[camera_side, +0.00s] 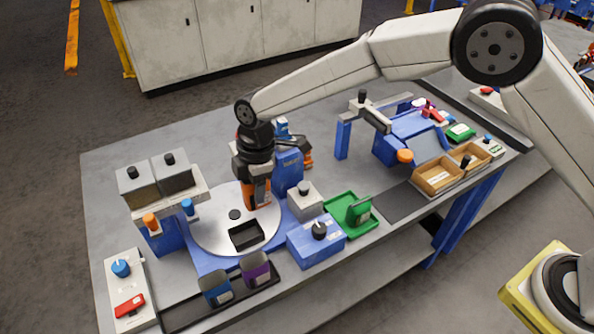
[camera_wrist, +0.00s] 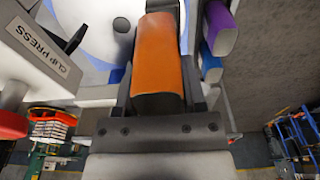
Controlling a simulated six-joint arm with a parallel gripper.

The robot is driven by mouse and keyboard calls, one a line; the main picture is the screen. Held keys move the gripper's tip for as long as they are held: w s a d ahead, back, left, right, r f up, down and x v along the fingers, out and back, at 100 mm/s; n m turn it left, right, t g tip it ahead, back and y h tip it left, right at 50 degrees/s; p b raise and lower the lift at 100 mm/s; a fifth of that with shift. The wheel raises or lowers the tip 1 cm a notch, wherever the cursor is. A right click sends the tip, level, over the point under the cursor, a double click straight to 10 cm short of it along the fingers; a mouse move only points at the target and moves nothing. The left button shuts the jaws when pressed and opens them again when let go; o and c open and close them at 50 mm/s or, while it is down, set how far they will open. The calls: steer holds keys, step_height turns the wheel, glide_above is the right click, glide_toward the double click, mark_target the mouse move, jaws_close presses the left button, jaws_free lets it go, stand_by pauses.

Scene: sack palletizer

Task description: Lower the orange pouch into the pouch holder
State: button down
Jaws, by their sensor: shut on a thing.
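The orange pouch (camera_side: 258,194) hangs upright below my gripper (camera_side: 257,178), which is shut on it above the round white disc (camera_side: 207,228). In the wrist view the orange pouch (camera_wrist: 158,62) sits between the two dark fingers of my gripper (camera_wrist: 160,98). A black, open rectangular holder (camera_side: 245,236) sits on the disc, below and slightly left of the pouch in the side view; it looks like the pouch holder and appears empty. The pouch appears clear of it. The exact gap cannot be told, and the holder is not clearly visible in the wrist view.
A blue pouch (camera_side: 216,287) and a purple pouch (camera_side: 255,269) stand in a dark front tray (camera_side: 187,315). A grey block (camera_side: 305,202), a blue box (camera_side: 316,243) and a green tray (camera_side: 337,202) lie right of the disc. A twin-box station (camera_side: 158,184) stands left.

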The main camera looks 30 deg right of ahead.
steer(key=a, duration=0.4)
steer(key=shift+s, duration=0.25)
steer(key=shift+f, duration=0.15)
steer(key=shift+f, duration=2.35)
steer(key=shift+f, duration=2.2)
stand_by(1.6)
steer(key=shift+c, duration=0.4)
jaws_free()
steer(key=shift+r, duration=0.1)
